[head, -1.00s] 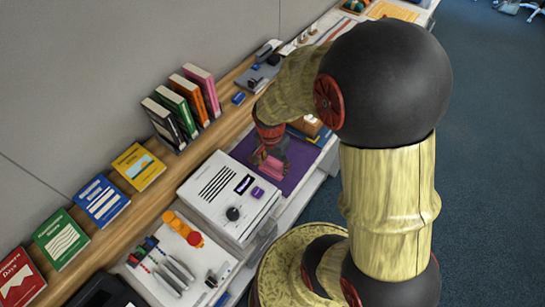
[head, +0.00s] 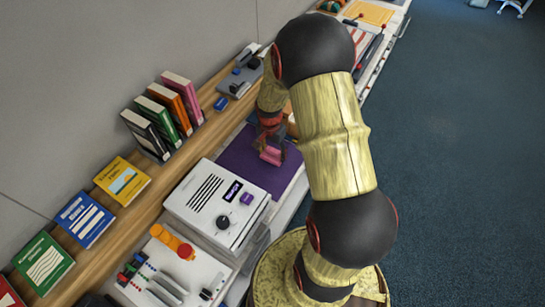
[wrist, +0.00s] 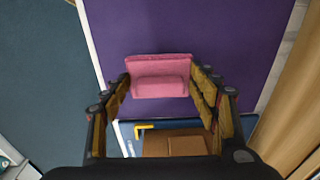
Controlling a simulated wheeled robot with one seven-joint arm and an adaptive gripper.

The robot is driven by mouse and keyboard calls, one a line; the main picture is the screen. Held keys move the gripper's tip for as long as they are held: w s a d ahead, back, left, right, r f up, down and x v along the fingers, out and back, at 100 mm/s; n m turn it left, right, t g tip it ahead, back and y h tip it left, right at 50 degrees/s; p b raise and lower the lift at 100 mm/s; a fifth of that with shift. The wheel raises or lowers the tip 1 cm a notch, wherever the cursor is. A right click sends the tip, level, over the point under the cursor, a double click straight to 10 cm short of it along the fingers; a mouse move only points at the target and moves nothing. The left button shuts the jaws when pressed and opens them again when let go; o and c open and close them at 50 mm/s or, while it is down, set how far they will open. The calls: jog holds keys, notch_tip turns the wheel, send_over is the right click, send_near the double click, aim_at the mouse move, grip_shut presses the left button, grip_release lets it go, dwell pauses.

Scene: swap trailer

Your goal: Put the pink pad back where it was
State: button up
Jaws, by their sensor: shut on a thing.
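The pink pad (wrist: 160,78) is between the fingers of my gripper (wrist: 160,88) in the wrist view, and the gripper is shut on it. In the head view the pink pad (head: 271,155) shows below my gripper (head: 270,143), over the purple mat (head: 240,165). The purple mat also fills much of the wrist view (wrist: 220,40). I cannot tell whether the pad touches the mat. My arm hides part of the mat's right side in the head view.
A white device with a dial (head: 215,205) stands next to the mat. Books (head: 160,115) stand upright on the wooden ledge, with others lying flat. In the wrist view a blue tray (wrist: 125,135) holding a brown block (wrist: 175,143) lies close to my gripper.

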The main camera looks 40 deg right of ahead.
aim_at(273, 156)
jog(key=shift+w+d+f, duration=0.1)
jog(key=shift+d+f, duration=0.1)
jog(key=shift+f, duration=0.2)
jog(key=shift+f+b, duration=0.35)
jog(key=shift+f, duration=1.05)
jog(key=shift+f, duration=0.2)
jog(key=o, duration=1.6)
jog(key=shift+c, duration=0.2)
jog(key=shift+r, duration=0.1)
